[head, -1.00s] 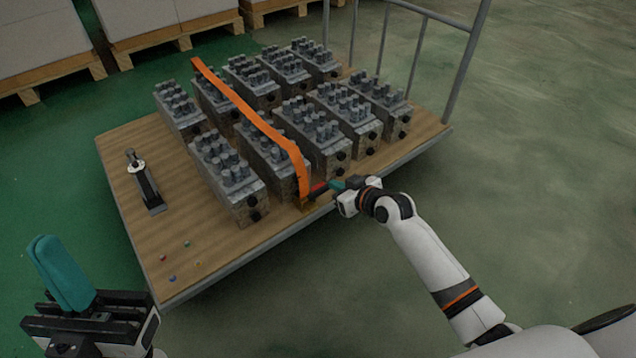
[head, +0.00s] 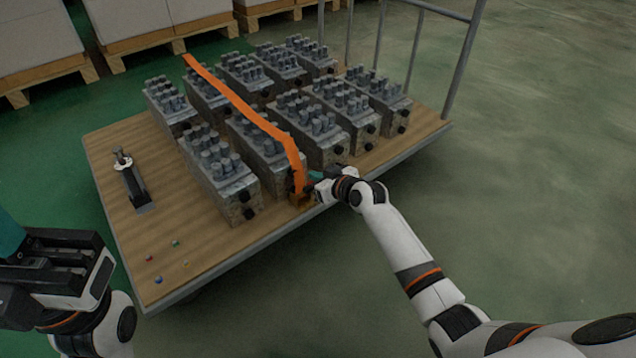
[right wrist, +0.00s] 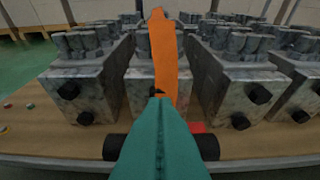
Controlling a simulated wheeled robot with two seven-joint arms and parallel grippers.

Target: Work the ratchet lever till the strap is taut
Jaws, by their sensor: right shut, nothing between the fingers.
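The orange strap (head: 240,108) runs over the valve blocks (head: 320,135) from the back left to the front edge of the cart, where it drops down a block's front. The ratchet (head: 301,200) is at its lower end, mostly hidden by my right gripper. A small red part (right wrist: 197,127) shows beside the teal fingers in the right wrist view. My right gripper (head: 314,175) is shut and empty, right beside the ratchet; its fingertips (right wrist: 160,102) overlap the strap's lower end in the wrist view. My left gripper (head: 12,238) is at the left edge, cut off by the frame.
The blocks stand in two rows on the wooden cart deck (head: 215,255). A dark tool-like object (head: 130,180) and several small coloured bits (head: 157,280) lie on the deck's left part. A metal rail (head: 465,60) rises at the right end. Loaded pallets (head: 130,30) stand behind.

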